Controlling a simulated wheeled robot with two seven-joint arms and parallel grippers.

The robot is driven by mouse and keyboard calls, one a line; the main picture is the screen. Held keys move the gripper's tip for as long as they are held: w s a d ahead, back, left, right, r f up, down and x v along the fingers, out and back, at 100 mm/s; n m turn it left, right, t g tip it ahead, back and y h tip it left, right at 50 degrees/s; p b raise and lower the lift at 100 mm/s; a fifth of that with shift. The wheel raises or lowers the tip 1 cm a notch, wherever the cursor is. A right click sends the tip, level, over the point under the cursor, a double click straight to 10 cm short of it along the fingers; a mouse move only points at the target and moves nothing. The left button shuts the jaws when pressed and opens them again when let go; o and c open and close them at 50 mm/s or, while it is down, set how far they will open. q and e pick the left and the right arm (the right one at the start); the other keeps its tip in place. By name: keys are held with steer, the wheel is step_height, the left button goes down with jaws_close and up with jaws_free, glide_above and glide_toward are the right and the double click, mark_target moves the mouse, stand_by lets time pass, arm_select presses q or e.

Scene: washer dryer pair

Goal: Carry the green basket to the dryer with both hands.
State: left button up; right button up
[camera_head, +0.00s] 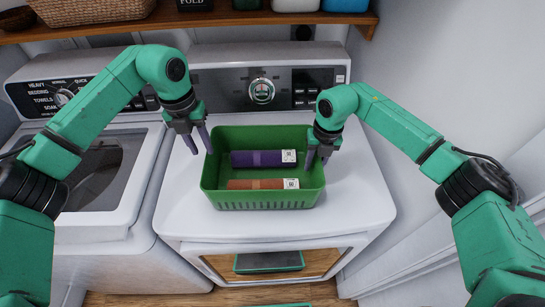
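The green basket (265,201) stands upright on the white top of the dryer (358,212), the right-hand machine. It holds a purple box (255,159) and an orange-brown box (254,184), each with a white label. My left gripper (201,148) is open at the basket's left rim, near its back corner. Its fingers are spread, with one outside the basket and one close to the rim. My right gripper (318,160) is at the right rim with its fingers apart, one over the inside and one outside. Contact with the rim is unclear.
The washer (99,221) with a dark lid window stands to the left. The dryer's control panel (262,88) rises behind the basket. A wooden shelf (225,17) with a wicker basket (94,11) hangs above. A white wall and panel are close on the right.

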steer(key=shift+r, duration=0.45)
arm_select(q)
step_height(320, 180, up, 2)
steer(key=shift+r, duration=0.1)
arm_select(e)
step_height(320, 180, up, 11)
steer(key=shift+d, duration=0.4)
steer(key=shift+s, duration=0.1)
